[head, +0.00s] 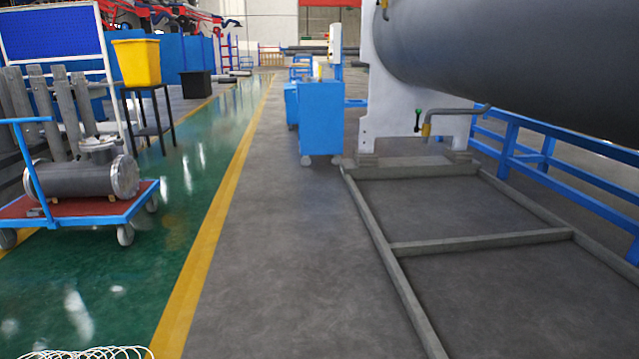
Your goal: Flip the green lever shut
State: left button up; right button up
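The green lever (418,114) is small in the head view, right of the middle. It stands roughly upright beside a bent grey pipe (460,110) with a brass-coloured fitting (426,130) at its lower end. The pipe sits below the big grey cylindrical shell (530,50), in front of its white support plate (385,100). The lever is too small to tell its exact angle to the pipe. Neither of my grippers shows in the view.
A grey floor frame (480,241) lies below the shell, with a blue railing (548,160) at right. A blue cabinet (321,118) stands left of the support. A cart (75,208) with a flanged cylinder stands at left. The grey floor in the middle is clear.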

aim_at(418, 110)
jog(key=i+j+z, duration=0.1)
jog(key=i+z, duration=0.2)
jog(key=i, duration=0.2)
jog(key=i+j+z, duration=0.2)
jog(key=i+z, duration=0.15)
jog(key=i, duration=0.15)
jog(key=i+j+z, duration=0.3)
jog(key=i+j, duration=0.25)
jog(key=i, duration=0.2)
jog(key=i+j+u, duration=0.1)
jog(key=i+j, duration=0.15)
jog(key=i, duration=0.25)
jog(key=i+j, duration=0.2)
jog(key=i, duration=0.25)
jog(key=i+j+u, duration=0.1)
jog(key=i, duration=0.4)
jog(key=i+j, duration=0.3)
jog(key=i, duration=0.15)
